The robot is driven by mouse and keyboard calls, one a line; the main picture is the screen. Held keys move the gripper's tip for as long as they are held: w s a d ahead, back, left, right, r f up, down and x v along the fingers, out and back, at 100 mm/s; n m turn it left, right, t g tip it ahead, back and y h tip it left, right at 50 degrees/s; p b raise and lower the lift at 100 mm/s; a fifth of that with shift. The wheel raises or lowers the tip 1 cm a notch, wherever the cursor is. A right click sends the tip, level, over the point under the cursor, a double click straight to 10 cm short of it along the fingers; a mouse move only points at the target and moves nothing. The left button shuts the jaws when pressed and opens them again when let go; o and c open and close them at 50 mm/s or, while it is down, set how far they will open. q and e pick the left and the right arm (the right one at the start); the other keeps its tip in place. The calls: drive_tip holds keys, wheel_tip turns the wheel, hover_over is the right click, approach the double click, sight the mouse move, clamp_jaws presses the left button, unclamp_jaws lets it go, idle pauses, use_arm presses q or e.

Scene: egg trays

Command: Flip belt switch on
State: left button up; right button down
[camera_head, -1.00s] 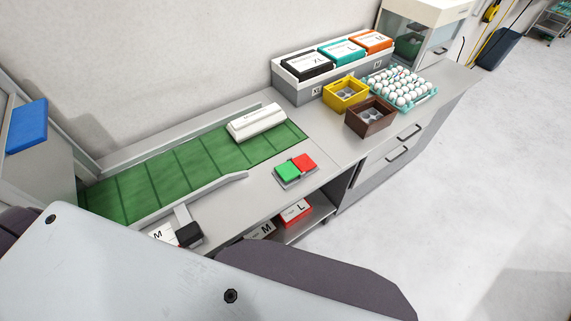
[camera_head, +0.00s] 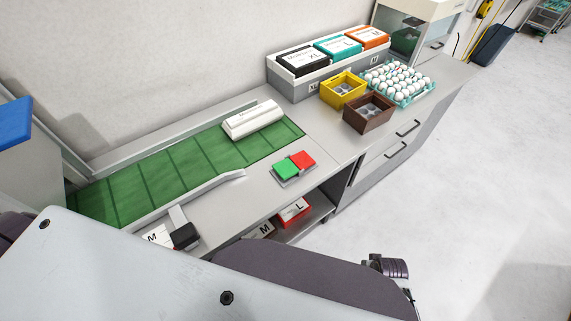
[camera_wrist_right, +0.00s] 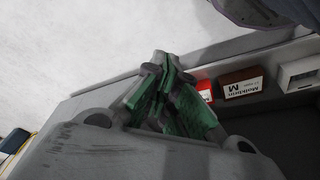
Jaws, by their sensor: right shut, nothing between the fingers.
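The belt switch is a small grey box with a green button (camera_head: 287,169) and a red button (camera_head: 303,159), on the counter right of the green conveyor belt (camera_head: 150,178). A white egg carton (camera_head: 253,119) lies on the belt's far end. My right gripper (camera_wrist_right: 163,62) shows in the right wrist view, shut and empty, with its green-lined fingers together near the lower shelf. It does not touch anything that I can see. My left gripper is not in view. The switch is not visible in the right wrist view.
Yellow (camera_head: 343,90) and brown (camera_head: 369,112) boxes and a tray of white eggs (camera_head: 430,88) stand on the right counter. Carton boxes (camera_head: 293,211) sit on the shelf below. My own body covers the lower head view. The floor at right is free.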

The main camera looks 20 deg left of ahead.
drive_tip(key=w+a+r+n+t+y+b, duration=0.1)
drive_tip(key=w+a+r, duration=0.35)
drive_tip(key=r, duration=0.45)
drive_tip(key=w+a+r+n+t+y+b, duration=0.1)
drive_tip(key=w+a+r+y, duration=0.15)
drive_tip(key=a+r, duration=0.5)
drive_tip(key=w+a+r+n+t+y+b, duration=0.1)
drive_tip(key=w+a+r, duration=0.3)
drive_tip(key=r, duration=0.7)
drive_tip(key=w+a+r+n+y, duration=0.1)
drive_tip(key=w+a+r+n, duration=0.1)
drive_tip(key=a+r, duration=0.2)
drive_tip(key=w+a+r+n+g+y, duration=0.1)
drive_tip(key=w+a+r+n+y, duration=0.1)
drive_tip(key=a+r, duration=0.3)
drive_tip(key=shift+w+a+n, duration=0.3)
drive_tip(key=shift+w+a, duration=0.3)
drive_tip(key=shift+a, duration=1.7)
drive_tip(key=shift+a+f, duration=0.1)
drive_tip(key=shift+f, duration=0.05)
approach(278, 163)
drive_tip(key=shift+w+a+r+p, duration=0.2)
drive_tip(key=shift+w+a+r, duration=0.05)
drive_tip(key=shift+w+a, duration=0.3)
drive_tip(key=shift+w+a+r+p, duration=0.15)
drive_tip(key=shift+w+a+r, duration=0.2)
drive_tip(key=shift+a, duration=0.35)
drive_tip(key=shift+s+a+f, duration=0.1)
drive_tip(key=shift+a+f, duration=0.05)
drive_tip(key=shift+f, duration=2)
